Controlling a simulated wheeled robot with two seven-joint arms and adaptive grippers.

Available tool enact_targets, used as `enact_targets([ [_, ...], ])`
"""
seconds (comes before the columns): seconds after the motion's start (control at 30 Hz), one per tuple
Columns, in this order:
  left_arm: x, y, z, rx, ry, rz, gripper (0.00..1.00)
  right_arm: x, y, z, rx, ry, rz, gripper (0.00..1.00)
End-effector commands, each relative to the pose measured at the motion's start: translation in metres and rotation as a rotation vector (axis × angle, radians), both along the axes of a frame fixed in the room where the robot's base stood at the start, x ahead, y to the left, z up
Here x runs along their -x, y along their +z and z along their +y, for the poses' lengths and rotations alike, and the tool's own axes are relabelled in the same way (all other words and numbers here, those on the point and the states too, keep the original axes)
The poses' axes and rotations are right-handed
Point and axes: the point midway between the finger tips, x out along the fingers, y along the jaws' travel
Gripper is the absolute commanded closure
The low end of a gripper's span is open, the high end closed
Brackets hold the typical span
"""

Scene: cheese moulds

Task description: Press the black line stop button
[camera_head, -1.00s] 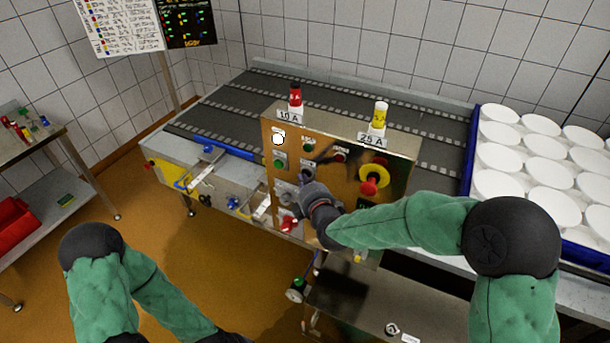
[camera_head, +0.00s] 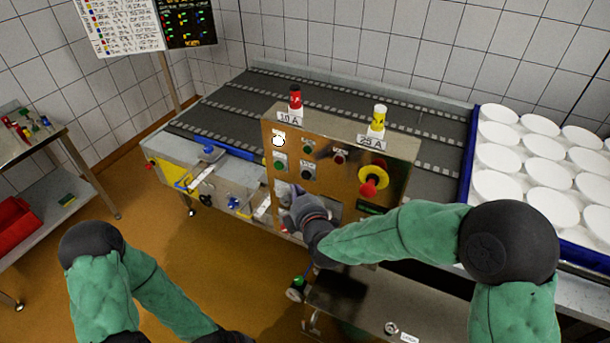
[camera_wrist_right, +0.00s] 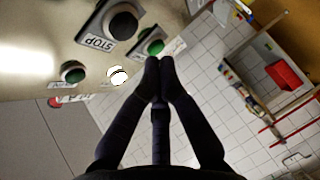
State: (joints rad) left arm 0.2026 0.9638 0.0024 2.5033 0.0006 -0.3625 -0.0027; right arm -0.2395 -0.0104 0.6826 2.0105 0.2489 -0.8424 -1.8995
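The black stop button (camera_head: 307,172) sits on the brass-coloured control panel (camera_head: 330,185), below a green button and right of another. In the right wrist view the black button (camera_wrist_right: 122,25) stands out from the panel, with a STOP label beside it. My right gripper (camera_head: 290,193) is in front of the panel, lower left of the black button and apart from it in the picture. In the wrist view its fingertips (camera_wrist_right: 159,66) meet with nothing between them, near a green button (camera_wrist_right: 152,46). My left gripper's fingers are out of view.
A red-yellow mushroom button (camera_head: 369,187), green buttons (camera_head: 279,164) and a white lamp (camera_head: 278,140) share the panel. Red and yellow fuses (camera_head: 295,97) stand on top. A conveyor (camera_head: 340,100) runs behind. White moulds fill a blue crate (camera_head: 468,150) at right.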

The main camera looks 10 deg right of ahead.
Motion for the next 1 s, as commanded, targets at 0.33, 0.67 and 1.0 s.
enact_targets([
  [0.33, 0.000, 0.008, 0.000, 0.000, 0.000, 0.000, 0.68, 0.021, 0.001, 0.015, -0.001, 0.000, 0.000, 1.00],
  [0.67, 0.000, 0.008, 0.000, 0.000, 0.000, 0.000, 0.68, 0.022, 0.000, 0.015, 0.000, -0.001, 0.000, 1.00],
  [1.0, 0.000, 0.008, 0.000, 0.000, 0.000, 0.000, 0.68, 0.021, 0.000, 0.015, 0.000, -0.001, 0.000, 1.00],
])
